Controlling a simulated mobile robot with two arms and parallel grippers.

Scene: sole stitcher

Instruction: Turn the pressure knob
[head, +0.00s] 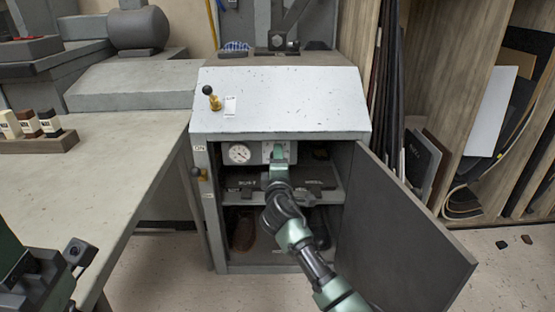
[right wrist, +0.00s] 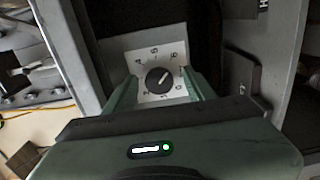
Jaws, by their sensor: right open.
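The pressure knob (right wrist: 159,80) is a round black dial with a light pointer line on a white numbered plate (right wrist: 150,58). In the right wrist view the pointer slants to the upper right. My right gripper (right wrist: 162,90) is open, with one green finger on each side of the knob; I cannot tell whether they touch it. In the head view my right gripper (head: 279,157) reaches into the upper part of the open grey cabinet (head: 280,115) and hides the knob. My left gripper (head: 50,272) shows partly at the lower left; its jaws are unclear.
A round white gauge (head: 239,154) is left of my right gripper. The cabinet door (head: 400,225) stands open to the right of my right arm. Shelves with dark items lie below. A workbench (head: 110,150) with small bottles (head: 30,123) is at left.

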